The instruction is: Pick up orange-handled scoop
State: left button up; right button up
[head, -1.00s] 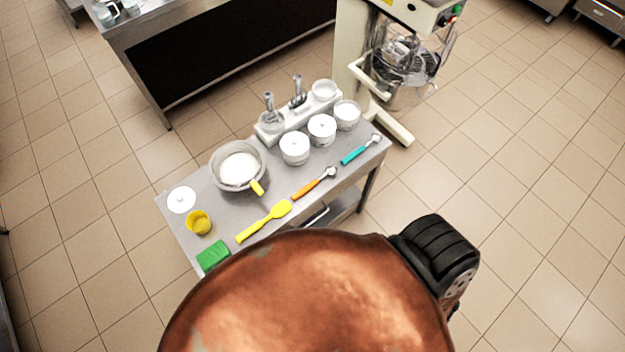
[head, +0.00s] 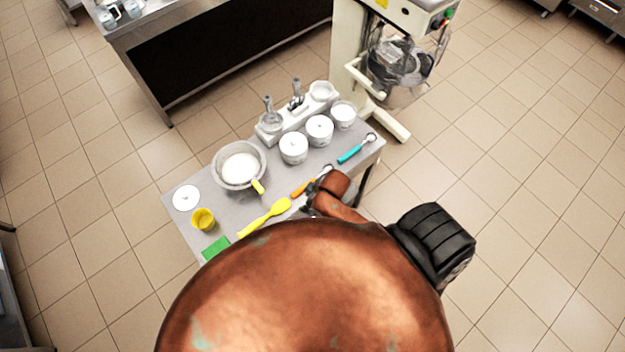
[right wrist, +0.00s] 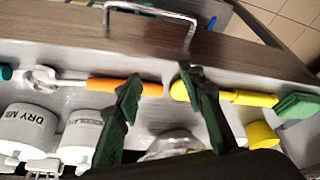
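The orange-handled scoop (head: 302,190) lies on the table near its front edge. Its round metal end is partly covered by my right arm in the head view. In the right wrist view the orange handle (right wrist: 105,85) and pale scoop end (right wrist: 42,79) show clearly. My right gripper (right wrist: 160,77) is open and empty there, its green fingers apart. One finger overlaps the end of the orange handle in the picture, the other overlaps the yellow spatula; contact cannot be told. In the head view my right gripper (head: 311,201) is small and dark at the table's front edge. My left gripper is not in view.
A yellow spatula (head: 264,218) lies left of the scoop, and a teal-handled scoop (head: 350,155) right of it. A handle (right wrist: 150,10) shows on the table front.

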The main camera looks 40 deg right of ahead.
jog(key=w+a+n, duration=0.1)
jog(key=w+a+r+n, duration=0.1)
jog(key=w+a+n, duration=0.1)
jog(key=shift+w+a+r+n+g+y, duration=0.1)
jog(key=shift+a+r+n+g+y, duration=0.1)
jog(key=shift+a+n+g+y, duration=0.1)
jog(key=w+n, duration=0.1)
jog(key=n, duration=0.1)
jog(key=w+a+r+n+g, duration=0.1)
jog(key=n, duration=0.1)
jog(key=shift+w+a+p, duration=0.1)
jog(key=shift+w+p, duration=0.05)
jog(key=shift+p, duration=0.2)
jog(key=d+n, duration=0.1)
jog(key=d, duration=0.1)
jog(key=w+d+r+n+g+h, duration=0.1)
jog(key=d+n, duration=0.1)
jog(key=d, duration=0.1)
jog(key=w+d+n+g+h, duration=0.1)
jog(key=d, duration=0.2)
jog(key=shift+w+d+r+n+p, duration=0.1)
jog(key=shift+d+r+n+p, duration=0.05)
jog(key=shift+r+n+p, duration=0.25)
jog(key=shift+d+f+h, duration=0.15)
jog(key=shift+d+h, duration=0.1)
jog(key=shift+h, duration=0.05)
notch_tip(320, 180, down, 7)
jog(key=shift+d+f+p, duration=0.15)
jog(key=shift+f+p, duration=0.05)
jog(key=shift+p, duration=0.3)
